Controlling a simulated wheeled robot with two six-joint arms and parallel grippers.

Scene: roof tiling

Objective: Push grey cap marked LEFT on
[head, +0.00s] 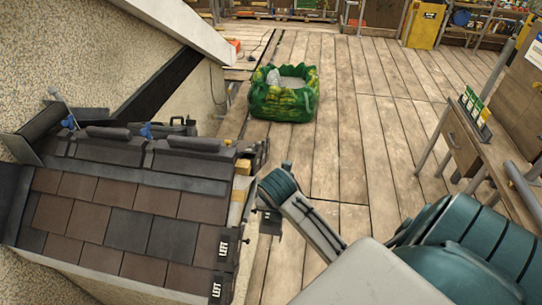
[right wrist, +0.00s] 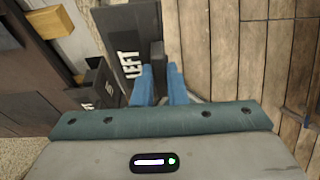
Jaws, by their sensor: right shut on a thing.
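My right gripper (right wrist: 160,84) is shut on a dark grey cap marked LEFT (right wrist: 118,35), its blue fingers on either side of the cap's dark tab. In the head view part of this cap (head: 270,222) seems to show beside the roof's right edge, below the end of my right arm; its lettering is hidden there. A gap shows between it and the roof edge. Two other caps marked LEFT sit along that edge, an upper one (head: 226,247) and a lower one (head: 219,288). One such cap shows in the right wrist view (right wrist: 92,92). My left gripper is out of view.
The roof has brown and grey tiles (head: 128,232) and dark ridge pieces (head: 188,160). Bare wood (head: 238,205) shows at its upper right edge. A green bag (head: 285,100) stands on the plank floor. A workbench (head: 480,150) stands at the right.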

